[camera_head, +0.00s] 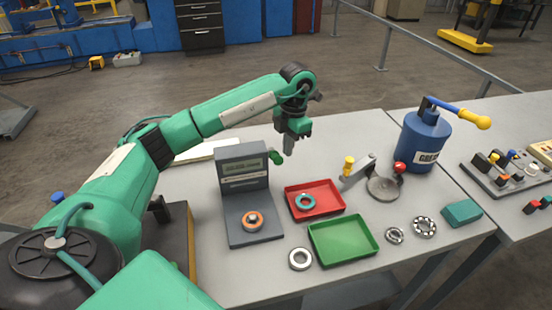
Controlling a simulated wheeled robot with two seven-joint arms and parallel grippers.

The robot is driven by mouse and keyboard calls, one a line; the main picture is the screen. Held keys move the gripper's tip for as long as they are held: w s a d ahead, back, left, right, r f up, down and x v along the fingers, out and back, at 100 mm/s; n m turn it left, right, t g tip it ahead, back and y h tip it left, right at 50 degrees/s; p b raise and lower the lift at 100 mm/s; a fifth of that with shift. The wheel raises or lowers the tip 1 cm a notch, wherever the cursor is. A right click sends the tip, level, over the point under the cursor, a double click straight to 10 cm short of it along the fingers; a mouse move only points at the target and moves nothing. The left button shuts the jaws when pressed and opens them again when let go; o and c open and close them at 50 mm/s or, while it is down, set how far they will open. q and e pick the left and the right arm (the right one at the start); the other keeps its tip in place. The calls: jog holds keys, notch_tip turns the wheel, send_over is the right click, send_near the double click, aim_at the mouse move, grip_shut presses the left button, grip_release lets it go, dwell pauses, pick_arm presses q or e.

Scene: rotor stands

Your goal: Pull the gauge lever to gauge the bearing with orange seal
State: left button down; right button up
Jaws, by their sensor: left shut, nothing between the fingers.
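The grey gauge (241,164) stands on the table, with a display on its upright block. The bearing with the orange seal (252,221) lies on the gauge's flat base. The gauge lever (276,158) sticks out at the right of the upright block and ends in a green knob. My left gripper (292,153) points down just to the right of the green knob. It is shut and empty, and I cannot tell whether it touches the knob. My right gripper is out of view.
A red tray (341,204) holds a teal-sealed bearing (305,202). A green tray (372,249) is empty. Loose bearings lie nearby, one of them (300,258) left of the green tray. A blue grease can (424,140) and a small lever device (383,187) stand at the right.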

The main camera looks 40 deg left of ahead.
pick_arm(q)
notch_tip(320, 180, up, 13)
jog(key=w, duration=0.1)
jog(key=shift+w+d+f, duration=0.15)
jog(key=shift+w+d, duration=0.05)
jog(key=shift+d, duration=0.1)
dwell(1.0)
